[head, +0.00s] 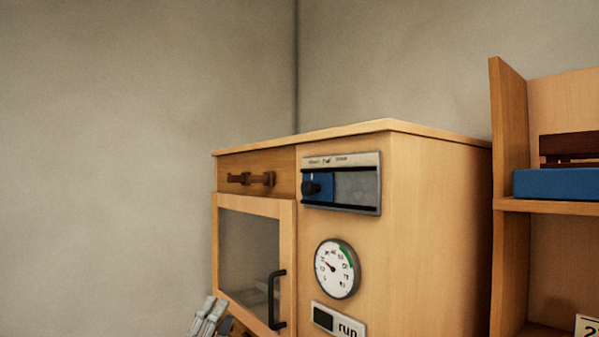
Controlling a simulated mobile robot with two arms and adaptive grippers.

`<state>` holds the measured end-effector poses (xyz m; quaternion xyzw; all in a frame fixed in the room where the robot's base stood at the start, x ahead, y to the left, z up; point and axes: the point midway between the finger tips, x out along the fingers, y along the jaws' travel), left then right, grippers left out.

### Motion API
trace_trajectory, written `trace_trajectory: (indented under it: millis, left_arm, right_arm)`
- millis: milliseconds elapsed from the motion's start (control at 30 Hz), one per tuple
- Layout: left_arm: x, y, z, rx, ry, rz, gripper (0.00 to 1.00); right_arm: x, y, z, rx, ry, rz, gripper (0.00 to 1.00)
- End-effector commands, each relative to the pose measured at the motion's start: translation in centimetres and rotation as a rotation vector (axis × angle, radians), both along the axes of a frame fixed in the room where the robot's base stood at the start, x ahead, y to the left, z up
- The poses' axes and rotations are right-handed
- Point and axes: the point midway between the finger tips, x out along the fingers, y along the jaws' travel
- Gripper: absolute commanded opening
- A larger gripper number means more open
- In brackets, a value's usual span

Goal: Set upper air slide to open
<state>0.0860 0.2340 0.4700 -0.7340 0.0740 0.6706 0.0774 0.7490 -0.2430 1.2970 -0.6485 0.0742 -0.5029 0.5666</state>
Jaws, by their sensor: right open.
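The upper air slide (356,188) is a grey framed panel high on the front of a wooden cabinet. Its blue plate with a black knob (311,187) sits at the left end of the track, and bare grey track shows to its right. The small lettering above it is too blurred to read surely. My right gripper (209,312) shows only in part at the bottom edge, in front of the cabinet's lower left. It is open, well below and left of the slide, and not touching it. My left gripper is out of view.
Below the slide are a round dial gauge (337,268) and a "run" plate (338,321). A wooden shelf (545,205) stands at right.

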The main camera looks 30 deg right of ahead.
Motion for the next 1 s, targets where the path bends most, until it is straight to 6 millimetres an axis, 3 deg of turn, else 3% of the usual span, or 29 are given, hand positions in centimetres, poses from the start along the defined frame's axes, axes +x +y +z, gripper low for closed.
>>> trace_trajectory:
  millis: [33,200,300,400,533,733,1000]
  left_arm:
    - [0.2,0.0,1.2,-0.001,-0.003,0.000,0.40]
    - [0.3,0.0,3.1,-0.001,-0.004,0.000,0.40]
    - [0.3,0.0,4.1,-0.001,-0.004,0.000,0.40]
    - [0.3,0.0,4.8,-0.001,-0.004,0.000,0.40]
    - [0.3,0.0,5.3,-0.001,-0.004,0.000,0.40]
    - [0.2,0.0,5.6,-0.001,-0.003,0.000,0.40]
    - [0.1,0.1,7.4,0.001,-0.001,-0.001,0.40]
  right_arm:
    - [-1.1,-0.6,5.5,0.085,-0.111,-0.026,0.49]
    - [-6.1,-2.4,17.2,0.383,-0.423,-0.101,0.49]
    - [-9.0,-2.7,22.1,0.553,-0.568,-0.128,0.49]
    - [-11.4,-2.7,25.5,0.696,-0.676,-0.146,0.49]
    - [-13.3,-2.3,27.8,0.817,-0.755,-0.157,0.49]
    - [-14.1,-2.8,28.6,0.872,-0.787,-0.163,0.49]
    - [-13.8,-7.4,28.9,0.867,-0.788,-0.165,0.49]
